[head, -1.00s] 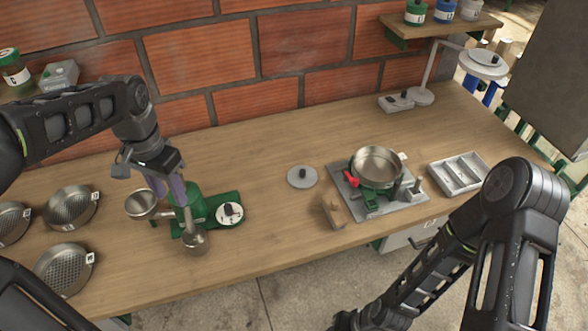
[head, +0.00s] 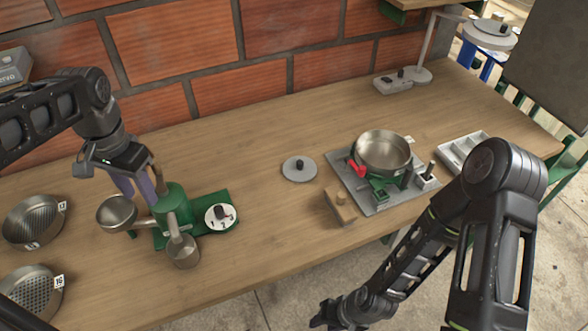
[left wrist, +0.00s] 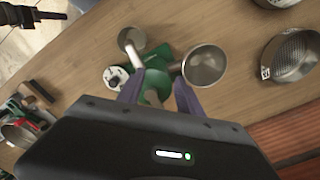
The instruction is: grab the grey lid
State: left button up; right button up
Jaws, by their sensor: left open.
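The grey lid (head: 299,169), a flat disc with a dark knob, lies on the wooden table in the middle of the head view, left of the steel pan. My left gripper (head: 140,193) is open above and behind the green device (head: 172,206) with metal cups, well to the left of the lid. In the left wrist view its purple fingers (left wrist: 157,97) are spread, with the green device below them. The lid is not visible in that view. My right gripper (head: 325,317) is low at the front, off the table edge; its jaws are too small and dark to read.
A steel pan (head: 383,151) sits on a grey plate (head: 378,204) with a red part beside it. A wooden block (head: 340,206) lies in front of the lid. Sieves (head: 34,221) stand at the left. Bare table lies between the green device and the lid.

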aim_at(300, 168)
jog(key=k, duration=1)
